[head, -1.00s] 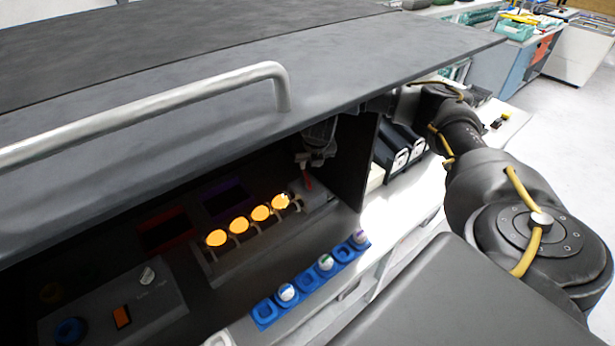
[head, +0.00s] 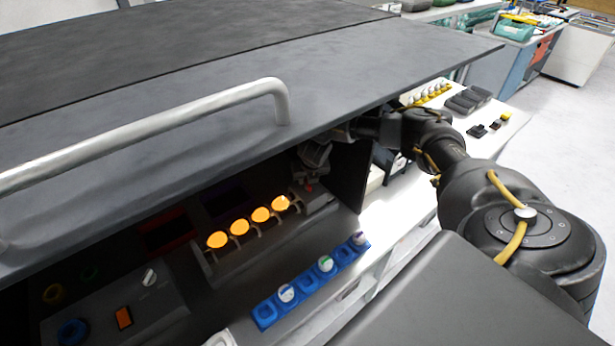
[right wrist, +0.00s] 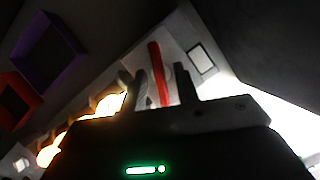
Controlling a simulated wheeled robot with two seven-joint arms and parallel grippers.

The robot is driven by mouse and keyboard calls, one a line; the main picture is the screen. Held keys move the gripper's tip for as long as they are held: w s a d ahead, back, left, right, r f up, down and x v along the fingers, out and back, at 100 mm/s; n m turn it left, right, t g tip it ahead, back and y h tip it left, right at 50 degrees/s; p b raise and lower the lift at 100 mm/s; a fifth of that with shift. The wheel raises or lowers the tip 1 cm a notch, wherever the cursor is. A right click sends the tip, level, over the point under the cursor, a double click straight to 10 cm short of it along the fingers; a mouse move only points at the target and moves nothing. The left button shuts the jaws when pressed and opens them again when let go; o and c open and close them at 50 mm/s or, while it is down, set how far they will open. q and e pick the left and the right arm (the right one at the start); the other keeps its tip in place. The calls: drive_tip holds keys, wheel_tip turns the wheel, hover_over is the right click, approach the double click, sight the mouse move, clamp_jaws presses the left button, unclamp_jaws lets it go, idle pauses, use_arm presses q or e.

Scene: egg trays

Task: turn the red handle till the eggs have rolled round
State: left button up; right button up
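The red handle (right wrist: 158,75) stands between the two fingers of my right gripper (right wrist: 163,92) in the right wrist view. The fingers look open around it, with a gap on the right finger's side. In the head view my right gripper (head: 311,172) is under the hood, just above the small red handle (head: 309,187) at the right end of the roller rack (head: 240,254). Several eggs (head: 239,227) glow orange in a row on the rack; they also glow at the left of the right wrist view (right wrist: 110,104). My left gripper is not in view.
The dark hood (head: 350,75) with its metal bar (head: 150,123) overhangs the rack. A control box (head: 150,312) stands at the left. A red bin (head: 165,235) and a purple bin (head: 225,203) lie behind.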

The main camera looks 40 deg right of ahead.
clamp_jaws()
drive_tip(key=shift+m, duration=0.4)
drive_tip(key=m, duration=0.2)
drive_tip(key=m+g+h, duration=0.1)
drive_tip(key=m, duration=0.1)
drive_tip(key=shift+w+a+m+h, duration=0.15)
drive_tip(key=shift+a+m+h, duration=0.05)
drive_tip(key=shift+m+h, duration=0.1)
drive_tip(key=m+g, duration=0.1)
drive_tip(key=m, duration=0.1)
drive_tip(key=m+g+h, duration=0.1)
drive_tip(key=m, duration=0.2)
drive_tip(key=shift+w+r, duration=0.15)
drive_tip(key=m+g, duration=0.2)
drive_tip(key=m, duration=0.3)
drive_tip(key=shift+w, duration=0.15)
drive_tip(key=shift+m+g+b, duration=0.5)
drive_tip(key=shift+m+b, duration=0.1)
drive_tip(key=shift+m, duration=0.8)
drive_tip(key=shift+m+y, duration=0.3)
drive_tip(key=shift+m, duration=0.1)
drive_tip(key=shift+o, duration=0.6)
unclamp_jaws()
